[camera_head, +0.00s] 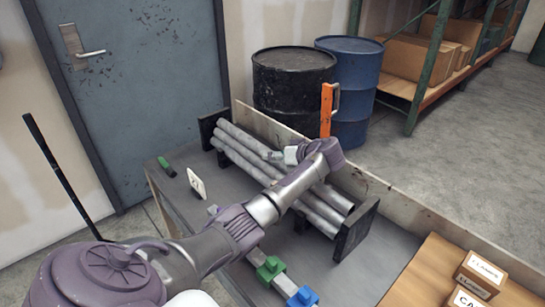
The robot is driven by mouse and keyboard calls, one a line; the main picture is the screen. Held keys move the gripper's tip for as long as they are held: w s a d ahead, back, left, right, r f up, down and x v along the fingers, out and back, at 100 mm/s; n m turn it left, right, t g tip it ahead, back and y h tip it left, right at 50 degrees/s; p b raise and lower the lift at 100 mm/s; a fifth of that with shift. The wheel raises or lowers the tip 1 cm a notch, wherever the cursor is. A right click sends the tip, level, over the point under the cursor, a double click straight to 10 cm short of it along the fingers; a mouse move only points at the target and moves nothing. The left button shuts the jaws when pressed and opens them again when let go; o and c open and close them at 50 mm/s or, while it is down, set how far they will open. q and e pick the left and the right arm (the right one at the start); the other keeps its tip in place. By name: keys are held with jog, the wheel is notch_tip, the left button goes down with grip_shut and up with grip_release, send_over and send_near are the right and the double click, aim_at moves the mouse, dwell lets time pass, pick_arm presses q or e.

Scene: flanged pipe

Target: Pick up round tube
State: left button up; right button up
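Several grey round tubes (249,151) lie side by side in a rack with black end plates (356,229) on the grey workbench. My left arm comes in from the lower left and crosses over the rack, covering the middle of the tubes. My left gripper (275,156) is at the end of this arm, over or against the tubes near the rack's back side. It is small and partly hidden, so I cannot tell whether its fingers are open or touch a tube. My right gripper is not in view.
A low board (374,184) runs along the bench's back edge. An orange upright tool (327,108) stands there, before a black drum (290,90) and a blue drum (356,75). Green (270,269) and blue (303,297) clamp-like parts lie in front. Cardboard boxes (480,274) sit at right.

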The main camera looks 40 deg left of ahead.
pick_arm(q)
jog(key=shift+a+f, duration=0.1)
jog(key=shift+a, duration=0.15)
jog(key=shift+d, duration=0.1)
grip_shut()
dwell(0.4)
